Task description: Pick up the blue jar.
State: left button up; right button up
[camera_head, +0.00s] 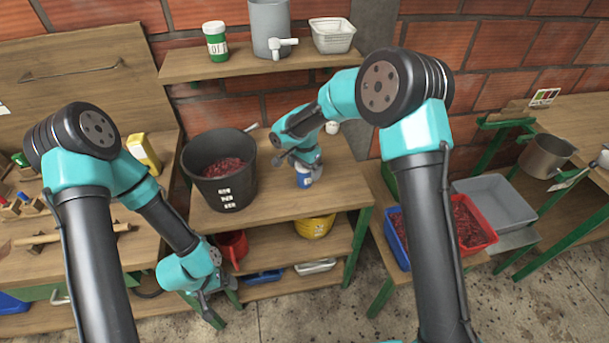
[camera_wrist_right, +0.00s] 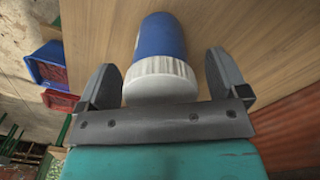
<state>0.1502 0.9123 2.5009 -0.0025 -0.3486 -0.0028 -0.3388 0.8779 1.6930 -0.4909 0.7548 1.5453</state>
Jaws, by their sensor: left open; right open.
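The blue jar (camera_head: 304,178) stands on the middle wooden table, just right of the black bucket. In the right wrist view the blue jar (camera_wrist_right: 161,38) shows its blue body and white ribbed lid. My right gripper (camera_head: 302,166) is over the jar in the head view and partly hides it. In the right wrist view its two open fingers (camera_wrist_right: 162,80) lie on either side of the lid, with a visible gap at each side. My left gripper (camera_head: 212,300) hangs low at the front left of the table, open and away from the jar.
The black bucket (camera_head: 222,192) holds dark red pulp close to the left of the jar. A wall shelf (camera_head: 252,62) with containers is above. A red tray (camera_head: 487,232) and a grey tray (camera_head: 508,200) stand to the right. The table's front right is clear.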

jog(key=shift+c, duration=0.3)
jog(key=c, duration=0.9)
jog(key=shift+c, duration=0.2)
jog(key=shift+r, duration=1.9)
jog(key=s, duration=0.5)
jog(key=s+a, duration=0.1)
jog(key=s, duration=0.4)
jog(key=s+r, duration=0.1)
jog(key=s, duration=0.5)
jog(key=shift+a+r, duration=0.1)
jog(key=shift+a, duration=0.15)
